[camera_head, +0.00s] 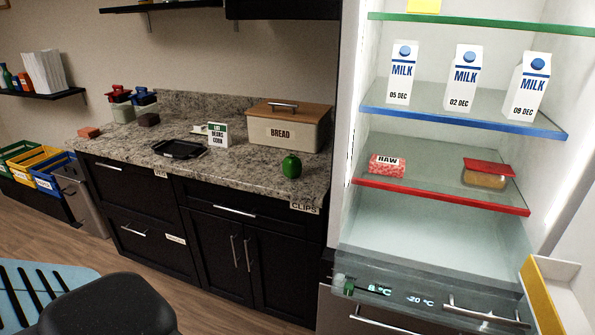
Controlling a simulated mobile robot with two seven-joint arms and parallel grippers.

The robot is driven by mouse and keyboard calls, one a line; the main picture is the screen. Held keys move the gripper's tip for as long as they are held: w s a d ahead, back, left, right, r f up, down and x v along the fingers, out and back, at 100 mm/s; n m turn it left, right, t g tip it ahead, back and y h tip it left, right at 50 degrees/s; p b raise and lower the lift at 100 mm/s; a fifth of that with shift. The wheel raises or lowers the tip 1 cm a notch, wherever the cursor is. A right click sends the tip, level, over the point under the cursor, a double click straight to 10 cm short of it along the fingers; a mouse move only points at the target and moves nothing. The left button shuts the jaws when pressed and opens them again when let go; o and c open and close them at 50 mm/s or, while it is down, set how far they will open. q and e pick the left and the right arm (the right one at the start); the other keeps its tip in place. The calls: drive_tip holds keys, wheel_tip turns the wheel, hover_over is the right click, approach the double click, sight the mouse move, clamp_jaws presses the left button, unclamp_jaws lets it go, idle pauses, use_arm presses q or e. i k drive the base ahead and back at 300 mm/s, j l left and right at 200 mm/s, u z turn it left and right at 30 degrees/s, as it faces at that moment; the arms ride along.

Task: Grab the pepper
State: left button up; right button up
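A green pepper (291,165) stands on the granite counter (240,180), near its front edge and close to the right end. It is small, rounded and dark green, with a short stem on top. It stands in front of the bread box and touches nothing but the counter. Neither of my grippers shows in the head view.
The bread box (284,132) stands behind the pepper. Left of it are a small white-green sign (218,135), a black tray (180,149) and lidded jars (122,108). The open fridge (450,180) at right holds milk cartons (403,72). The counter around the pepper is clear.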

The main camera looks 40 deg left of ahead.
sight(291, 165)
drive_tip(key=i+j, duration=0.2)
drive_tip(key=j, duration=0.2)
drive_tip(key=i+j, duration=0.15)
drive_tip(key=j, duration=0.25)
drive_tip(key=i+j, duration=0.2)
drive_tip(key=j, duration=0.2)
